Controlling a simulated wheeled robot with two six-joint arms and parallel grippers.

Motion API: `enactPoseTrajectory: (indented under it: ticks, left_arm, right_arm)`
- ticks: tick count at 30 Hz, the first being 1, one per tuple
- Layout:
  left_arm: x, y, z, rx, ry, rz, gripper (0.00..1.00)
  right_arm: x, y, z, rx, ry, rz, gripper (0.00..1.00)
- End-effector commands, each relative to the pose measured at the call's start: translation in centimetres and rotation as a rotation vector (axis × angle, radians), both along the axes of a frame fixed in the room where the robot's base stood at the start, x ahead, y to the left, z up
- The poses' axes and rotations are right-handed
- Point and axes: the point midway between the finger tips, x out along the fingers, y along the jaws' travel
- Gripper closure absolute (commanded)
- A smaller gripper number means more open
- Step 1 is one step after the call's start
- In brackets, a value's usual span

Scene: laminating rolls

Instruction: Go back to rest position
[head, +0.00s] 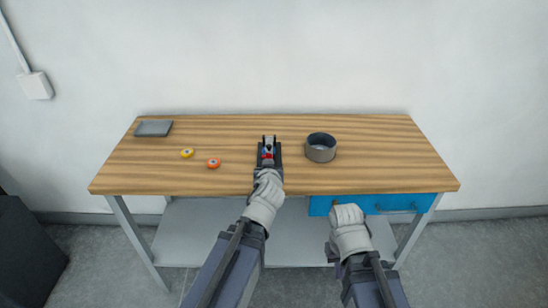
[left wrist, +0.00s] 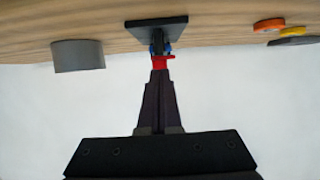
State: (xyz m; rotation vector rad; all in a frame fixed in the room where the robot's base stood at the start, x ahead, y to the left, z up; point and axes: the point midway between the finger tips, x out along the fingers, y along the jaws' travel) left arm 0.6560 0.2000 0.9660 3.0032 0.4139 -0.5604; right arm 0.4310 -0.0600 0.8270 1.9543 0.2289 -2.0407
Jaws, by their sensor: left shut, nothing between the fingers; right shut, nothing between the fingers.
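My left gripper (head: 267,166) reaches over the front middle of the table, shut and empty. In the left wrist view its fingers (left wrist: 159,75) point at a red part (left wrist: 163,62) with blue on a dark square base (left wrist: 143,29). The tips are close to the red part; I cannot tell whether they touch. This red and blue device (head: 268,151) is partly hidden by the gripper in the head view. My right gripper (head: 346,213) is shut and empty, in front of the table's blue drawers; its fingertips are hard to make out.
A yellow roll (head: 187,153) and an orange roll (head: 213,163) lie apart on the left of the wooden table (head: 390,165). A grey tray (head: 153,128) lies at the back left. A dark grey round container (head: 321,153) stands right of the device. The table's right side is clear.

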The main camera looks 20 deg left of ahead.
Motion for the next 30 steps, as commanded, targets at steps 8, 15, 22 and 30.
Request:
enactPoseTrajectory:
  ticks: [8,15,22,30]
  left_arm:
    - [-1.1,-0.9,-1.1,0.013,0.105,0.009,1.00]
    - [-8.8,-6.4,-6.5,0.067,0.629,-0.084,1.00]
    - [-18.2,-12.0,-8.5,0.110,1.084,-0.329,1.00]
    - [-22.6,-14.1,-8.5,0.127,1.271,-0.473,1.00]
  right_arm:
    - [0.0,0.0,0.9,0.000,0.000,0.000,1.00]
    - [0.0,0.0,3.4,0.000,0.000,0.000,1.00]
    - [0.0,0.0,5.0,0.000,0.000,0.000,1.00]
    - [0.0,0.0,5.4,0.000,0.000,0.000,1.00]
